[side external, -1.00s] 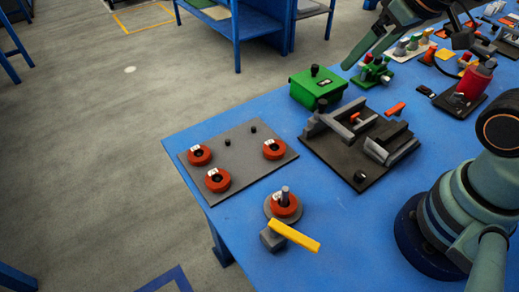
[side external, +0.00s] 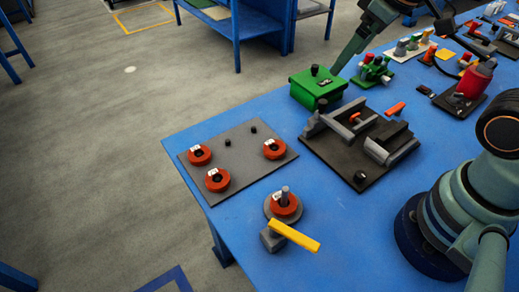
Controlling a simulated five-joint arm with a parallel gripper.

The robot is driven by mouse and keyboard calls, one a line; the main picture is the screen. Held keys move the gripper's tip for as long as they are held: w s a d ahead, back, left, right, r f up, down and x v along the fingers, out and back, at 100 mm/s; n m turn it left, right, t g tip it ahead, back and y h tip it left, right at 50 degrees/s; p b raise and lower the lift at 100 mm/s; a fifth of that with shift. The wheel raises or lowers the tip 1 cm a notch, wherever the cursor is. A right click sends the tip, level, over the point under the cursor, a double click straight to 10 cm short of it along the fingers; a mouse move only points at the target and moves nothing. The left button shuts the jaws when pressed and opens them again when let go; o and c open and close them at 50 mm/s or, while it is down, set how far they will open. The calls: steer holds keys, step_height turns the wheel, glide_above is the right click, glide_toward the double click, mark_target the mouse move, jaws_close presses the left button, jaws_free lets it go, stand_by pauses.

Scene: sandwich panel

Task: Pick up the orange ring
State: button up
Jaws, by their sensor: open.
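Three orange-red rings with small white labels lie on the dark grey plate (side external: 228,140): one at its left (side external: 199,155), one at its front (side external: 217,180) and one at its right (side external: 274,149). A fourth orange-red ring (side external: 284,207) sits around the grey post of a round stand with a yellow lever. My gripper (side external: 350,55) is partly in view at the top. Its long grey-green fingers point down and left, in the picture close to the green box. It is open, with no ring between the fingers, and is well away from the rings.
The green box (side external: 317,88) and a black fixture (side external: 355,150) with grey bars stand right of the plate. The yellow lever (side external: 294,236) sticks out in front of the post. A red cup (side external: 474,83) and other small parts crowd the table's far right.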

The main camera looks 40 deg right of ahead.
steer(key=w+a+f+n+g, duration=0.2)
steer(key=w+a+f+n, duration=0.25)
steer(key=a+n, duration=0.2)
steer(key=n+g, duration=0.3)
steer(key=n, duration=0.4)
glide_toward(274, 148)
step_height(274, 148, down, 3)
steer(key=shift+a, duration=0.1)
steer(key=shift+s+f, duration=0.2)
steer(key=shift+f, duration=2.4)
steer(key=c, duration=1.4)
steer(key=shift+r, duration=0.15)
